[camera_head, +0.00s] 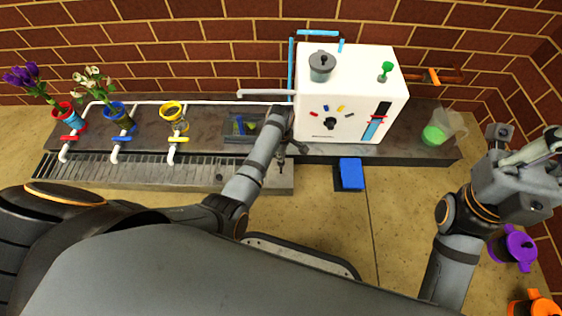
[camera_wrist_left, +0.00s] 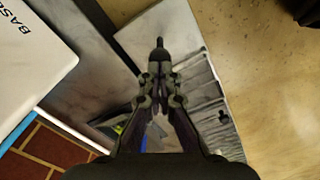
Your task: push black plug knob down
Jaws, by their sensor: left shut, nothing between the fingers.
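My left gripper (camera_head: 286,152) is over the counter, in front of the white box. In the left wrist view its fingers (camera_wrist_left: 158,78) are closed together and empty. A dark, narrow, knob-like tip (camera_wrist_left: 160,43) shows just beyond them, over the pale plate (camera_wrist_left: 190,35). It looks like the black plug knob, but I cannot tell whether the fingers touch it or how high it stands. In the head view the arm and gripper crowd this spot. My right gripper (camera_head: 528,148) is raised at the far right, its fingers apart and empty.
The white box (camera_head: 350,75) with knobs stands behind the left gripper. A small sink (camera_head: 240,140) lies left of it and the grating (camera_head: 130,172) runs further left. Flower pots stand at the back left. A blue block (camera_head: 351,173) is in front of the box.

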